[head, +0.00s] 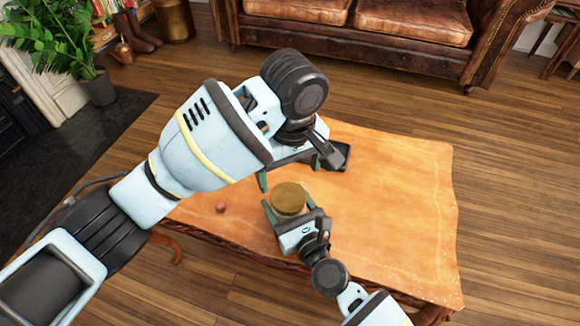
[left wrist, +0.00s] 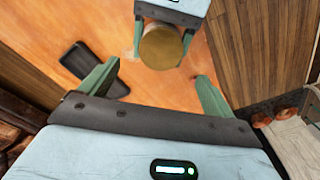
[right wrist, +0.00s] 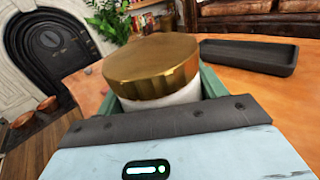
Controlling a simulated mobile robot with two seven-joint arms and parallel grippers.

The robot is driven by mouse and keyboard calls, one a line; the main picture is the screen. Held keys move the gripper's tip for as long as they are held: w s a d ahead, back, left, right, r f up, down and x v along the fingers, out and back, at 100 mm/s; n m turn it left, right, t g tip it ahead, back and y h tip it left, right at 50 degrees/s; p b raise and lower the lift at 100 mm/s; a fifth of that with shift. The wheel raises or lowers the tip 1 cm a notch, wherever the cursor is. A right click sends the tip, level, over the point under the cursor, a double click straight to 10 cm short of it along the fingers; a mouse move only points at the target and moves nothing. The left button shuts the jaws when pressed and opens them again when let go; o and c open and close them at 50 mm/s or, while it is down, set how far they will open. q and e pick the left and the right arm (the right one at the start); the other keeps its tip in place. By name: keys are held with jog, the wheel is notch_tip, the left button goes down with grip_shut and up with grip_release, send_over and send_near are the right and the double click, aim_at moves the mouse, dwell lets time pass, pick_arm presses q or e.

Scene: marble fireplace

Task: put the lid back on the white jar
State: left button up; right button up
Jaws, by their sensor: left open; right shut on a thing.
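The white jar (right wrist: 165,101) stands at the table's near side, mostly hidden below its gold lid. The gold lid (head: 288,198) sits over the jar's mouth; I cannot tell whether it is fully seated. The lid also shows in the left wrist view (left wrist: 161,47) and the right wrist view (right wrist: 153,68). My right gripper (head: 288,213) is shut on the jar, its green fingers on either side of the body below the lid. My left gripper (head: 289,172) is open and empty, just beyond the jar and apart from the lid.
A black tray (head: 341,157) lies on the wooden table (head: 400,210), partly behind my left gripper. A small reddish object (head: 220,207) lies left of the jar. The table's right side is clear. A leather sofa (head: 390,35) stands beyond the table and a potted plant (head: 55,45) at the far left.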

aim_at(289, 196)
pick_arm(q)
jog(key=shift+w+a+f, duration=0.1)
jog(key=shift+f, duration=1.9)
jog(key=shift+w+f, duration=0.1)
jog(key=shift+f, duration=1.85)
jog(key=c, duration=1.1)
jog(key=m, duration=0.9)
jog(key=shift+m, duration=0.4)
jog(key=o, duration=1.1)
jog(key=shift+r, duration=0.1)
